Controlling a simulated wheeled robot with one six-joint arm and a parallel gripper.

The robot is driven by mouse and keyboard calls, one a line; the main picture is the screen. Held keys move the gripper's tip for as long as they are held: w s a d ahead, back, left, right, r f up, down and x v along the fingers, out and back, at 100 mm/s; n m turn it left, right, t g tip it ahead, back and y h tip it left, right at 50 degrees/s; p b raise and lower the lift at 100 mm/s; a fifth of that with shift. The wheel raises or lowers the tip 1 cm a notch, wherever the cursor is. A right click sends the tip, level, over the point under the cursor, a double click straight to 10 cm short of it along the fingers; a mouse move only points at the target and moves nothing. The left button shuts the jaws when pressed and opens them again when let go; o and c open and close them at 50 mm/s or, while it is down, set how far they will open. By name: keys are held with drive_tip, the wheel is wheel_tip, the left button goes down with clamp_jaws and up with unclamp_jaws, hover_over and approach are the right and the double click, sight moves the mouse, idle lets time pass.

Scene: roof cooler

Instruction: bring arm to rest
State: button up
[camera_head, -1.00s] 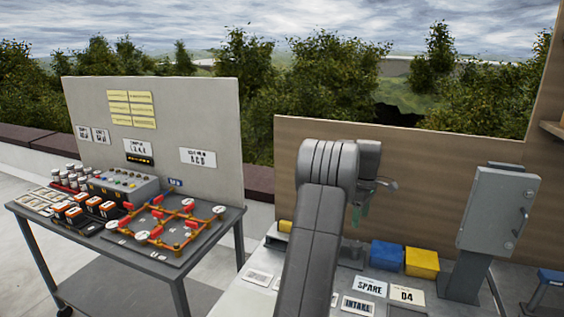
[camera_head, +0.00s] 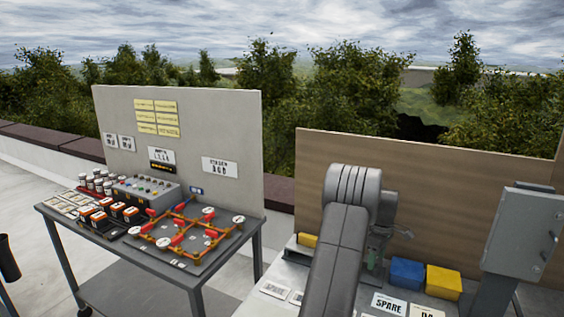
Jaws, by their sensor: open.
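My arm (camera_head: 340,250) rises from the bottom of the view and bends at a thick grey joint in front of the brown panel. My gripper (camera_head: 378,258) hangs down behind that joint, partly hidden by it, above the back of the right bench. It is open, and I see nothing held in it.
The left cart (camera_head: 258,250) carries a pipe frame (camera_head: 190,234), a control box (camera_head: 146,194), orange-black blocks (camera_head: 97,217) and jars. The right bench holds blue (camera_head: 407,273) and yellow (camera_head: 443,282) bins and labels. A grey cabinet (camera_head: 522,236) stands right.

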wheel_tip(320, 180, up, 14)
drive_tip(key=b, duration=0.1)
wheel_tip(320, 180, down, 14)
drive_tip(key=shift+p, duration=0.6)
drive_tip(key=m, duration=0.4)
drive_tip(key=shift+m, duration=0.3)
drive_tip(key=m+p, duration=0.1)
drive_tip(key=m, duration=0.3)
drive_tip(key=shift+m, duration=0.3)
drive_tip(key=m+p, duration=0.1)
drive_tip(key=m, duration=0.3)
drive_tip(key=shift+r+m, duration=0.1)
drive_tip(key=shift+m, duration=0.2)
drive_tip(key=shift+m+p, duration=0.8)
drive_tip(key=shift+m, duration=1.2)
